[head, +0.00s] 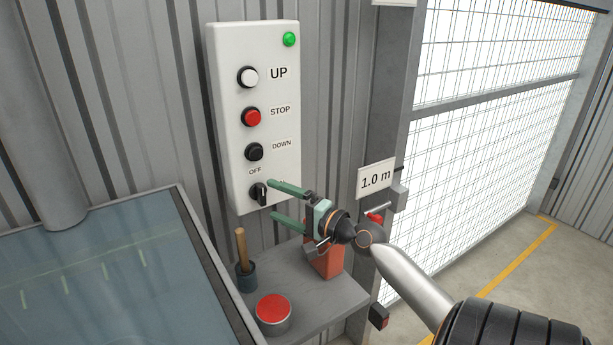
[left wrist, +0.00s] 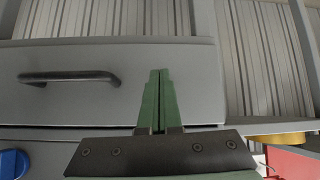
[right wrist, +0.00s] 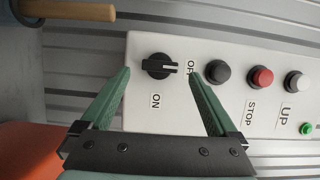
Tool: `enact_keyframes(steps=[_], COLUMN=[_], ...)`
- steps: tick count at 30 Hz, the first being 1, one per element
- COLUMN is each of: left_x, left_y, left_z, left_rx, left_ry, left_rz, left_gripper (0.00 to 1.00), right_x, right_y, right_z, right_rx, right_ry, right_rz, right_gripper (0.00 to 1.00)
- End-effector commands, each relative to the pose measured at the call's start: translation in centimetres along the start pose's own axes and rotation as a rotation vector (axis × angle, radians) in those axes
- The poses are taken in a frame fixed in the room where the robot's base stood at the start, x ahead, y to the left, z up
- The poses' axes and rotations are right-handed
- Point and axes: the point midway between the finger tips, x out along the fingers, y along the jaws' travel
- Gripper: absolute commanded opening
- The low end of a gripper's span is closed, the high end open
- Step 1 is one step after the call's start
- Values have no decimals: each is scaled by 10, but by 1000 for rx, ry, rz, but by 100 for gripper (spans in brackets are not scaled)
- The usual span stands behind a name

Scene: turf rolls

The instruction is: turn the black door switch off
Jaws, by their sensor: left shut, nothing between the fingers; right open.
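The black door switch (head: 259,192) is a rotary knob at the bottom of a white control panel (head: 229,140), with OFF above it and a partly covered ON label at its right. In the right wrist view the knob (right wrist: 158,66) has its bar along the panel's length, one end facing the OFF label. My right gripper (head: 272,200) is open just right of the switch; its fingers (right wrist: 160,76) appear on either side of the knob, contact unclear. My left gripper (left wrist: 160,74) is shut and empty before a grey drawer, outside the head view.
DOWN (head: 254,152), STOP (head: 251,117) and UP (head: 248,77) buttons and a lit green lamp (head: 289,39) sit above the switch. Below, a grey shelf (head: 318,296) holds a wooden-handled tool (head: 242,251), a red-topped tin (head: 273,308) and an orange-red object (head: 326,262).

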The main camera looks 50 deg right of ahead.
Motion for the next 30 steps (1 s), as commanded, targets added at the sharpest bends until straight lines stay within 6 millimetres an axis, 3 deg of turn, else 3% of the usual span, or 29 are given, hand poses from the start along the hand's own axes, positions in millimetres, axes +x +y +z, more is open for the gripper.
enact_keyframes(steps=[9,13,19,30], left_x=[13,15,17,16], left_y=[-1,-1,-1,-1], left_z=[14,17,19,19], left_rx=[0,0,0,0], left_ry=[-1,-1,-1,-1], left_rz=[0,0,0,0], left_gripper=[0,0,0,0], right_x=[-59,-75,-86,-87], right_y=[4,2,0,0], right_z=[0,0,0,0], right_rx=[-1,-1,-2,-2], right_ry=[0,1,0,-1], right_rz=[2,1,0,0], right_gripper=[95,95,95,95])
